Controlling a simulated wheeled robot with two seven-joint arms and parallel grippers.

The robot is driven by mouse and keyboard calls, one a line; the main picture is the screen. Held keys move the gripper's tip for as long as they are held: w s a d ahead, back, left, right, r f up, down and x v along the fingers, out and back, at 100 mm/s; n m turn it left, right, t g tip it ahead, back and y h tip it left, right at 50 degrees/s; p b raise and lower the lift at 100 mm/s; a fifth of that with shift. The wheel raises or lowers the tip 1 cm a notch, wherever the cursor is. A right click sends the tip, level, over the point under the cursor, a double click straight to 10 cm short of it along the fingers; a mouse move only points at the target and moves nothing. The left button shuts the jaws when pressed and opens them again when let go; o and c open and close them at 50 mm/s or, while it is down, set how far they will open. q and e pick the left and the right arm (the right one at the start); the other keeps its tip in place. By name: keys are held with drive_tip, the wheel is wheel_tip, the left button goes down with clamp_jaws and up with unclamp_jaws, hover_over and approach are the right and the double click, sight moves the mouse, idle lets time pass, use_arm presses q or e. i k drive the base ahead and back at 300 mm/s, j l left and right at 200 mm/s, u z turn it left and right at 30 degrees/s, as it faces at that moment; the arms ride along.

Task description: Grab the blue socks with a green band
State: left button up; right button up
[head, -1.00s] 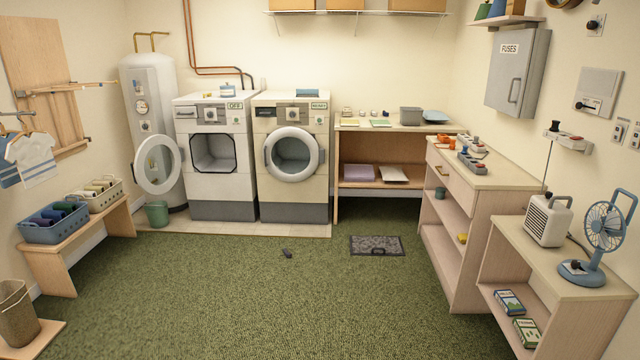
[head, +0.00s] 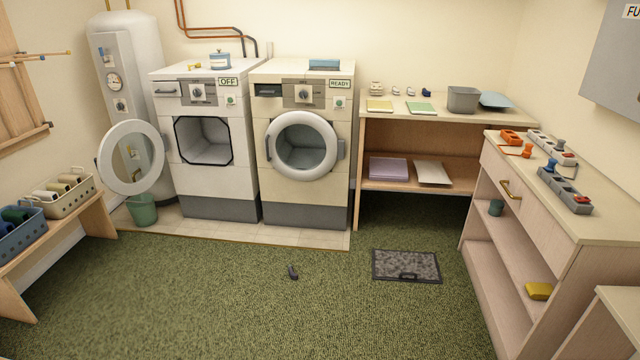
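A blue basket (head: 22,240) sits on the low bench at the left edge of the head view and is partly cut off. It holds rolled, sock-like items in dark blue and green; I cannot make out a green band on any one of them. A cream basket (head: 66,203) beside it holds rolled items in white, cream and dark tones. A small dark object (head: 292,272) lies on the green carpet; I cannot tell what it is. Neither of my grippers is in view.
The wooden bench (head: 95,222) runs along the left wall. The left washer's round door (head: 104,158) hangs open. A green bucket (head: 142,210) stands near it. A dark mat (head: 407,265) lies before the table, and a cabinet (head: 530,215) lines the right.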

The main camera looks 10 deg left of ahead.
sight(294, 276)
drive_tip(key=i+u, duration=0.25)
drive_tip(key=i+l+u, duration=0.2)
drive_tip(key=i, duration=0.2)
drive_tip(key=i+j, duration=0.2)
drive_tip(key=i, duration=0.25)
drive_tip(key=i+j, duration=0.2)
drive_tip(key=i, duration=0.25)
drive_tip(key=i+j, duration=0.2)
drive_tip(key=i, duration=0.25)
drive_tip(key=i+j, duration=0.2)
drive_tip(key=i, duration=0.25)
drive_tip(key=i+j, duration=0.2)
drive_tip(key=i, duration=0.25)
